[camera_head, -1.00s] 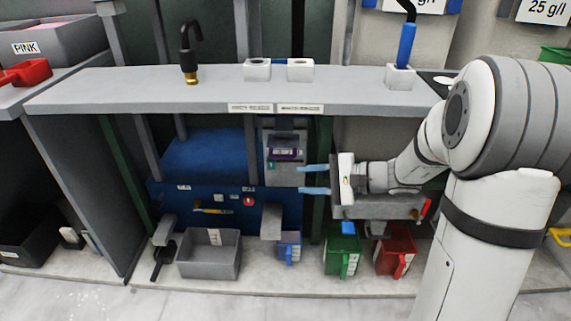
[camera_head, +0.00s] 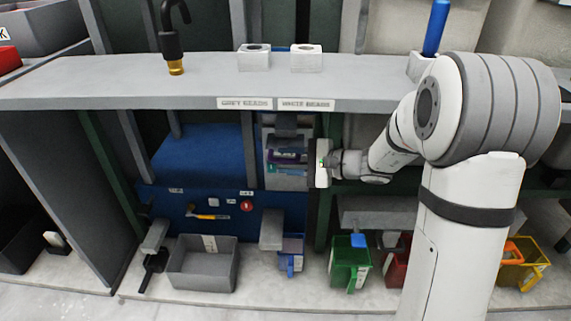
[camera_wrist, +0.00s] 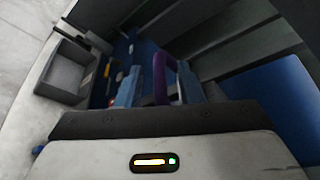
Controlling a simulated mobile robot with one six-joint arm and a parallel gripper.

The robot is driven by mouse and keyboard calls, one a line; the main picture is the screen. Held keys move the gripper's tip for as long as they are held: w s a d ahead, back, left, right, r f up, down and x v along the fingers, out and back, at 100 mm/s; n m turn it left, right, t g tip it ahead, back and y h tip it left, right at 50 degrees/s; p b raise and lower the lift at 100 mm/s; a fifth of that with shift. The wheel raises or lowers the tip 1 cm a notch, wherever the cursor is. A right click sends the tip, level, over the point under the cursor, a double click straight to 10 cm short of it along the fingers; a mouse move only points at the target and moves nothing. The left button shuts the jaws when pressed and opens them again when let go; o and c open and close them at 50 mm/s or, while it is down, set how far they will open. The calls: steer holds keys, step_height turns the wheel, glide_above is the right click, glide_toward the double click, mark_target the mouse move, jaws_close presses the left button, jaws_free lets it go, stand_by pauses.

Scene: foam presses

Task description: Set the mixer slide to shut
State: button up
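The grey mixer unit (camera_head: 272,132) stands under the shelf, right of the blue panel. A purple handle (camera_head: 288,155), apparently the mixer slide's, is on its front. In the wrist view the purple handle (camera_wrist: 160,75) rises between the two blue fingers of my gripper (camera_wrist: 159,88). The fingers stand apart on either side of it, and I see no clear grip. In the head view my gripper (camera_head: 296,163) is right at the unit, and its fingers partly cover the slide. The slide's exact position is hard to read.
A shelf (camera_head: 120,88) with two white bead ports runs above the unit. Below are a grey bin (camera_head: 203,272), a blue cup (camera_head: 291,254), a green container (camera_head: 349,268) and a red one (camera_head: 397,262). A dark green post (camera_head: 322,222) stands right of the unit.

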steer(key=shift+x, duration=0.8)
steer(key=shift+c, duration=0.5)
jaws_close()
